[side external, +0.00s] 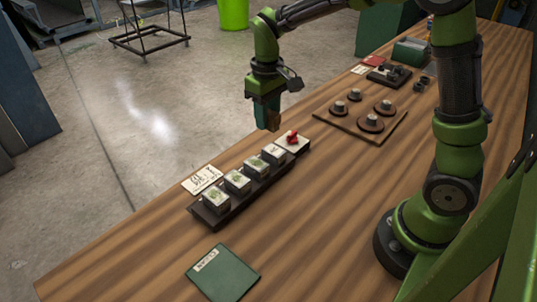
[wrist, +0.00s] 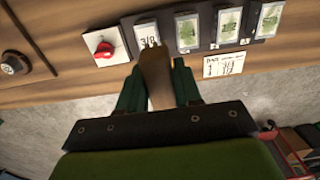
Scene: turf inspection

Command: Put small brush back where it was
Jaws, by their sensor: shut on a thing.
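My gripper (side external: 266,106) is shut on a small brown brush (side external: 272,122) and holds it above the far edge of the table, behind the sample rack. Whether the tip touches that block is unclear. The black rack (side external: 262,187) carries several blocks with white-framed, mostly green tops.
A red knob (side external: 292,137) sits on a white plate at the rack's far end. A handwritten card (side external: 202,179) lies beside the rack, a green booklet (side external: 222,272) in front. A brown board (side external: 345,125) with several round weights stands to the right. Bare wood lies between.

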